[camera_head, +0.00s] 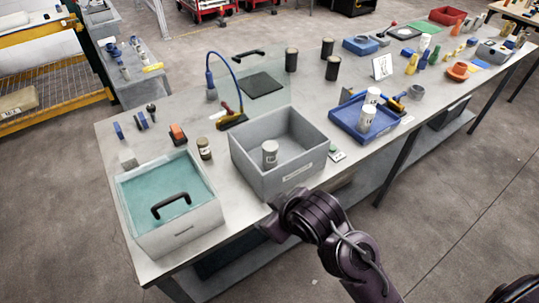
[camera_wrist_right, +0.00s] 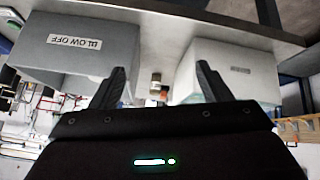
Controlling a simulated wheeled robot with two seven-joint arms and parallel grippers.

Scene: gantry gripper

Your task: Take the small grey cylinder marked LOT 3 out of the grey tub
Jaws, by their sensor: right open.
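The grey tub (camera_head: 245,160) stands open near the front edge of the bench, with a label on its front wall. A small light-grey cylinder (camera_head: 270,153) with a dark mark stands upright inside it; the mark is too small to read. My right gripper (camera_head: 272,229) is in front of the tub, near the bench's front edge. In the right wrist view my right gripper (camera_wrist_right: 160,68) is open and empty, its fingers apart. That view shows the tub (camera_wrist_right: 75,48) upside down, labelled BLOW OFF; the cylinder is hidden there. My left gripper is out of view.
A pale tub with a teal lid and black handle (camera_head: 170,205) stands left of the grey tub. A small dark-banded jar (camera_head: 204,148) stands between them at the back. A blue tray (camera_head: 345,125) with white cylinders is to the right.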

